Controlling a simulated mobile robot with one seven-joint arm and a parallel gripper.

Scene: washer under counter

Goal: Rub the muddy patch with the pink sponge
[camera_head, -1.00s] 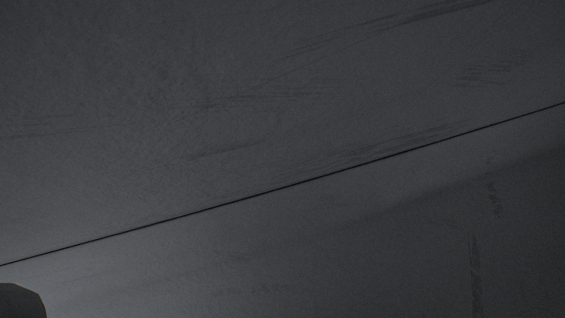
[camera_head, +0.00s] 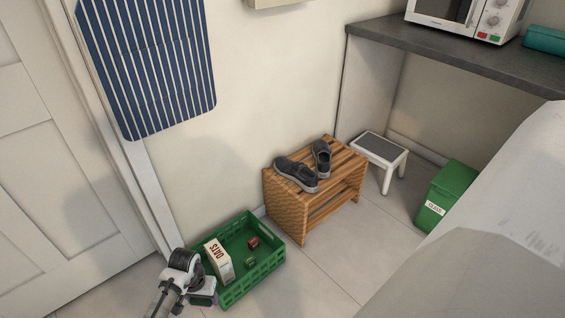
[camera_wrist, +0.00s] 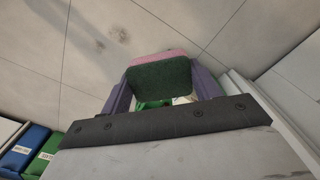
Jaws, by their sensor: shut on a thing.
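My gripper (camera_wrist: 160,88) is shut on the pink sponge (camera_wrist: 158,56), seen in the wrist view between its two purple-grey fingers. The sponge has a pink edge and a dark green face turned to the camera. In the head view my gripper (camera_head: 192,288) is at the lower left, at the near left corner of a green crate; the sponge shows there only as a small dark block. A faint brownish smudge (camera_wrist: 118,33) on the pale floor tiles in the wrist view may be the muddy patch. The sponge appears apart from it.
A slatted wooden bench (camera_head: 288,212) with dark shoes, a white stool (camera_head: 382,172) and a green bin (camera_head: 437,205) stand farther back. A white door (camera_head: 50,150) is left. Tiles before the bench are clear.

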